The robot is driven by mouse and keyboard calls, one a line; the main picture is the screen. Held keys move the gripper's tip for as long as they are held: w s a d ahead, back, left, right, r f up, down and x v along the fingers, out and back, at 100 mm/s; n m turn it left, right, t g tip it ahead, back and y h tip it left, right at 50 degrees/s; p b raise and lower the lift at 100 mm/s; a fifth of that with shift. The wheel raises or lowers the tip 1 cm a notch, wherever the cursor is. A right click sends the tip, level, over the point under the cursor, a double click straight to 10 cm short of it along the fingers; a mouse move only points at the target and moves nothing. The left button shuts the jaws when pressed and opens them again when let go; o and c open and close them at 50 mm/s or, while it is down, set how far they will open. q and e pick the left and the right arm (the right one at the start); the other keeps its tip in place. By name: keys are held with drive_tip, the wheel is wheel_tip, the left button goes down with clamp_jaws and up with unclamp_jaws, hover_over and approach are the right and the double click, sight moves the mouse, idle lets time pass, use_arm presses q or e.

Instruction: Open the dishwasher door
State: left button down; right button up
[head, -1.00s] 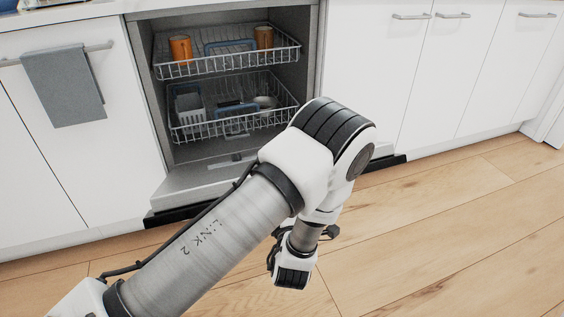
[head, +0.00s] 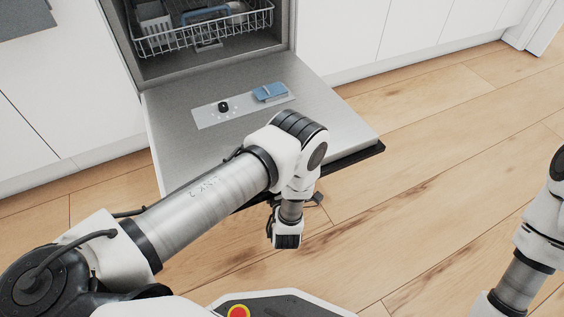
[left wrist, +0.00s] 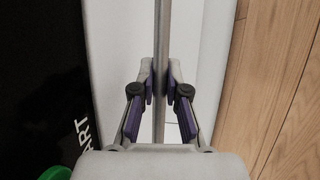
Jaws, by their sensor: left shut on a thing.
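The dishwasher door (head: 175,130) is folded down in the head view, its steel inner face turned up and looking close to level. A blue detergent flap (head: 271,92) and a black knob sit on that face. My left gripper (head: 287,238) is beyond the door's outer edge, its fingertips hidden in the head view. In the left wrist view my left gripper (left wrist: 161,80) is shut on the grey bar handle (left wrist: 162,25), one finger on each side, in front of the white door front (left wrist: 207,65). My right arm shows at the right edge; its gripper is out of view.
A wire rack (head: 205,30) with dishes is inside the open dishwasher. White cabinets (head: 385,30) stand to the right and left. A grey towel (head: 25,18) hangs at upper left. The wooden floor (head: 430,150) is clear to the right.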

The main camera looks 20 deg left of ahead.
use_arm(q)
drive_tip(key=shift+r, duration=0.1)
drive_tip(key=c, duration=1.4)
unclamp_jaws()
drive_tip(key=shift+c, duration=0.2)
drive_tip(key=v, duration=0.7)
drive_tip(key=shift+s, duration=0.15)
